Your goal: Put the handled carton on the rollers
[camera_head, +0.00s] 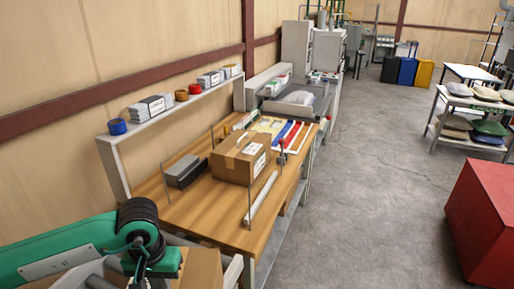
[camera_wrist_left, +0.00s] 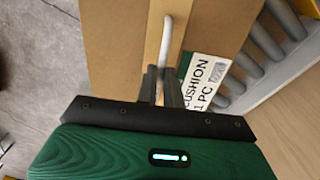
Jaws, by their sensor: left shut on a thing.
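The handled carton (camera_wrist_left: 120,35) is brown, with a tape strip, a white handle (camera_wrist_left: 168,38) and a label reading "CUSHION 1 PC" (camera_wrist_left: 206,82). My left gripper (camera_wrist_left: 163,85) is shut on the handle. Grey rollers (camera_wrist_left: 268,42) show beside and below the carton's right side in the left wrist view; I cannot tell whether the carton touches them. In the head view part of a brown carton (camera_head: 203,268) shows at the bottom edge, beside my green left arm. The left fingers are hidden there. My right gripper is not in view.
A wooden workbench (camera_head: 215,215) holds another taped brown carton (camera_head: 238,158), a dark grey box (camera_head: 184,171) and thin upright rods. A shelf (camera_head: 190,101) with tape rolls runs along the wall. A red block (camera_head: 485,220) stands right; the grey floor (camera_head: 370,200) between is clear.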

